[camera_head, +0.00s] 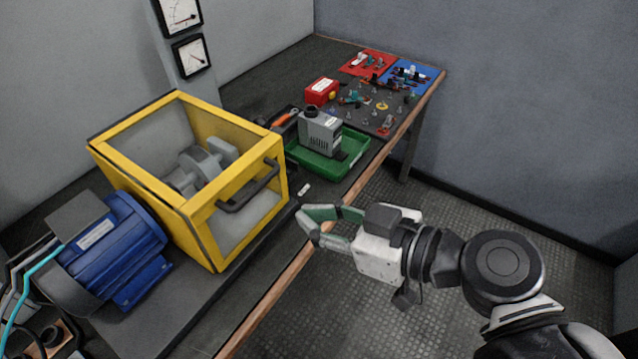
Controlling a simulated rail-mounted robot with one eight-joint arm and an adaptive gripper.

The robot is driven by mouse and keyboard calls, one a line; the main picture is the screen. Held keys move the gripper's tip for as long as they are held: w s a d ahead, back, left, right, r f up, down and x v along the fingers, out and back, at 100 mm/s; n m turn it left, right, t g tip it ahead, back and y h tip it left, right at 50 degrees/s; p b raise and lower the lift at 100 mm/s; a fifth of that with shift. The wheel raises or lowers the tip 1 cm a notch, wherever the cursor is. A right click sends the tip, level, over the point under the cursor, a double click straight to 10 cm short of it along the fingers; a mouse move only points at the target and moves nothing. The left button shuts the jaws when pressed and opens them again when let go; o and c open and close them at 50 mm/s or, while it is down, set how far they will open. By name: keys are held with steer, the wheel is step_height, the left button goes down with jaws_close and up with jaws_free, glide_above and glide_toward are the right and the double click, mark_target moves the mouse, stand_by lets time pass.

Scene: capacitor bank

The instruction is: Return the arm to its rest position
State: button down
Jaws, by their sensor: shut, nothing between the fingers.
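My gripper (305,222) is shut and empty. It points left, close to the wooden front edge of the bench (290,274), near the right side of the yellow-framed box. My arm reaches in from the lower right corner, over the floor in front of the bench.
A yellow-framed box (222,207) with a black handle stands on the bench beside a blue motor (106,248). A green tray (349,161) holds a grey device (319,134). Small tools and red and blue mats lie further back. The floor (480,212) at the right is clear.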

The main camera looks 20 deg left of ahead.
steer(key=w+d+m+t+h, duration=0.1)
steer(key=w+d+m+h, duration=0.2)
steer(key=d, duration=0.8)
steer(key=w+d+m+t+h, duration=0.1)
steer(key=w+d+m+h, duration=0.2)
steer(key=d+m+h, duration=0.3)
steer(key=w+d+f+m+t+h+p, duration=0.1)
steer(key=d+m+h, duration=0.4)
steer(key=d, duration=1.1)
steer(key=shift+w+m+t, duration=0.6)
steer(key=shift+w+m, duration=0.3)
steer(key=shift+w, duration=0.15)
